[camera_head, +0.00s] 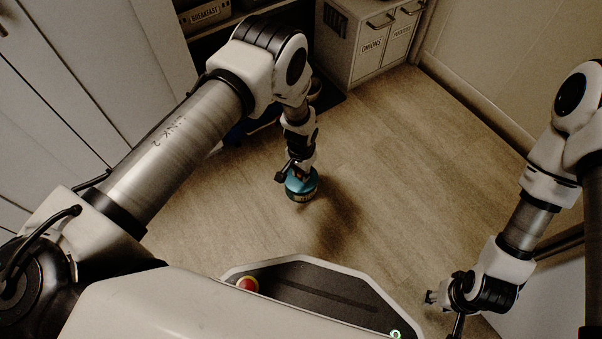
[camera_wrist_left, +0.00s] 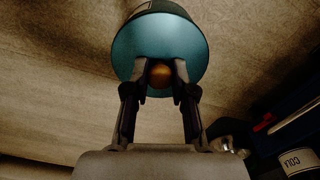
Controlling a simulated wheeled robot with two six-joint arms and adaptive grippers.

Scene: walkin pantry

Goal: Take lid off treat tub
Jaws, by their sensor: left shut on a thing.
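The treat tub (camera_head: 304,195) stands on the wooden floor in the head view, with its teal lid (camera_head: 299,183) on top. In the left wrist view the teal lid (camera_wrist_left: 160,40) is a round disc with a brown knob (camera_wrist_left: 160,74) at its middle. A dark strip of the tub's side (camera_wrist_left: 172,8) shows beyond the lid. My left gripper (camera_wrist_left: 160,80) is shut on the knob, with one finger on each side. In the head view the left gripper (camera_head: 298,172) is above the lid and partly hides it. My right gripper (camera_head: 432,298) is low at the right, away from the tub; its fingers are unclear.
A white cabinet labelled onions (camera_head: 373,45) stands at the back, beside dark shelving with a breakfast box (camera_head: 205,12). Dark and blue items sit behind my left arm. Open floor (camera_head: 400,150) lies right of the tub, bounded by a pale wall (camera_head: 500,60).

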